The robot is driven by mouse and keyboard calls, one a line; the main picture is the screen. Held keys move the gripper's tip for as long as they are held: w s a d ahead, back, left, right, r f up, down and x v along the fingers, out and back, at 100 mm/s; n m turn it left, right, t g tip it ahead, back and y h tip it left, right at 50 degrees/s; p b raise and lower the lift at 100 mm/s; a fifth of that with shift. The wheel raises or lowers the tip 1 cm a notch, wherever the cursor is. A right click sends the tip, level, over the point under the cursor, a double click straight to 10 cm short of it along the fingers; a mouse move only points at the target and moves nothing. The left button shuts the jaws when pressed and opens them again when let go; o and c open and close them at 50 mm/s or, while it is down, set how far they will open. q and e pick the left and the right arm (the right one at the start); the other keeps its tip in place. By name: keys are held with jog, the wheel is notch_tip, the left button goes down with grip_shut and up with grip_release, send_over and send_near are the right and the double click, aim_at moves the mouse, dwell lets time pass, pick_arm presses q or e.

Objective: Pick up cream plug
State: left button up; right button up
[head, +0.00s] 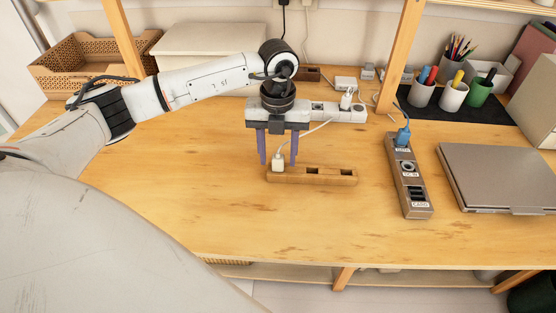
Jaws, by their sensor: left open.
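The cream plug (278,161) stands upright at the left end of a long wooden block (325,177) that has dark slots in its top. My left gripper (278,164) points down over the plug. Its two purple fingers are open, one to the left and one to the right of the plug, with visible gaps. I cannot tell the exact depth between fingers and plug. A pale cable runs from the plug up and to the right, passing by the right finger. My right gripper is not in view.
A white power strip (322,112) lies behind the gripper. A brown socket panel (413,190) with a blue plug (403,137) is to the right, beside a closed laptop (500,176). Pen cups (453,96) stand at the back right. The table front is clear.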

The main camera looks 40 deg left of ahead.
pick_arm(q)
jog(key=shift+f, duration=0.55)
jog(key=c, duration=1.1)
jog(key=shift+c, duration=0.2)
